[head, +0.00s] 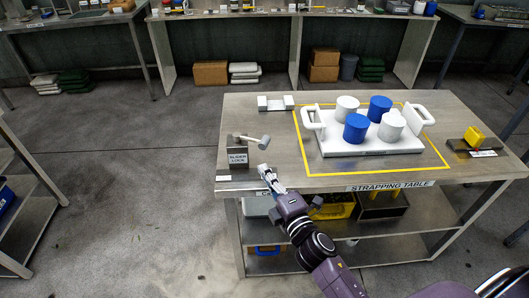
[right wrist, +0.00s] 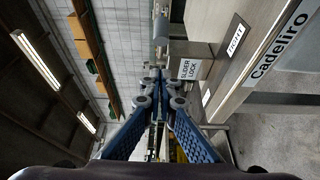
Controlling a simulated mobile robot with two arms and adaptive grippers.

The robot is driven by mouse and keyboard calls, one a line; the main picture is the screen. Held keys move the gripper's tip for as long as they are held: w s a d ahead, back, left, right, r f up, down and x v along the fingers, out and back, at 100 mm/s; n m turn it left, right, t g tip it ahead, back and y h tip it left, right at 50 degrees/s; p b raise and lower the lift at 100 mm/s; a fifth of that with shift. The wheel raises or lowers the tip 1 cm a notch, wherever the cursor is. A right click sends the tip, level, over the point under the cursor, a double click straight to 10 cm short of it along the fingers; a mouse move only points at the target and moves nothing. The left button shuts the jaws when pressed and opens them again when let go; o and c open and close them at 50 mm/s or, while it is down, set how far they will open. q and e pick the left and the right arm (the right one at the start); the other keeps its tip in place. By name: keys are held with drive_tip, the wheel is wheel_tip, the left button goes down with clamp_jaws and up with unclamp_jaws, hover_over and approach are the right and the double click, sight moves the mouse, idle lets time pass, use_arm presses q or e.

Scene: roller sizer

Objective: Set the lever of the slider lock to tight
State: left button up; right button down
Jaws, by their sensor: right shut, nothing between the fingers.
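The slider lock (head: 238,158) is a grey block with a name plate at the table's front left corner. Its lever (head: 250,139) points right in the head view and ends in a grey cylindrical knob (head: 264,143). My right gripper (head: 264,171) is shut and empty, in front of the lock and below the knob in the picture, apart from it. In the right wrist view, the shut fingertips (right wrist: 153,76) are beside the lock's plate (right wrist: 188,69), and the grey knob (right wrist: 161,29) shows beyond them. A TIGHT label (right wrist: 236,39) lies on the tabletop edge. My left gripper is out of view.
The strapping table (head: 270,120) carries a white tray (head: 370,149) with blue and white cylinders inside a yellow outline. A white bracket (head: 275,103) stands behind the lock, and a yellow item (head: 474,137) sits at the right. The tabletop between lock and tray is clear.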

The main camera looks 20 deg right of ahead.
sight(263, 147)
drive_tip(key=w, duration=0.2)
drive_tip(key=w+d+p, duration=0.1)
drive_tip(key=w, duration=0.1)
drive_tip(key=w+d, duration=0.1)
drive_tip(key=w, duration=0.2)
drive_tip(key=shift+d, duration=0.1)
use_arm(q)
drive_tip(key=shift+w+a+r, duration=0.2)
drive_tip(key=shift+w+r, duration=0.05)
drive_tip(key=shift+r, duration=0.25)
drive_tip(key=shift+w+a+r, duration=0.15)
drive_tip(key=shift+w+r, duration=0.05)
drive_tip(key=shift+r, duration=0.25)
use_arm(e)
drive_tip(key=shift+w+d+n+y+p, duration=0.3)
drive_tip(key=shift+d+n+y+p, duration=0.3)
drive_tip(key=shift+y, duration=0.4)
use_arm(q)
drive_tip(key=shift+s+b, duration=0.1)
drive_tip(key=shift+b, duration=0.2)
use_arm(e)
drive_tip(key=shift+w+d, duration=0.45)
drive_tip(key=shift+d, duration=0.25)
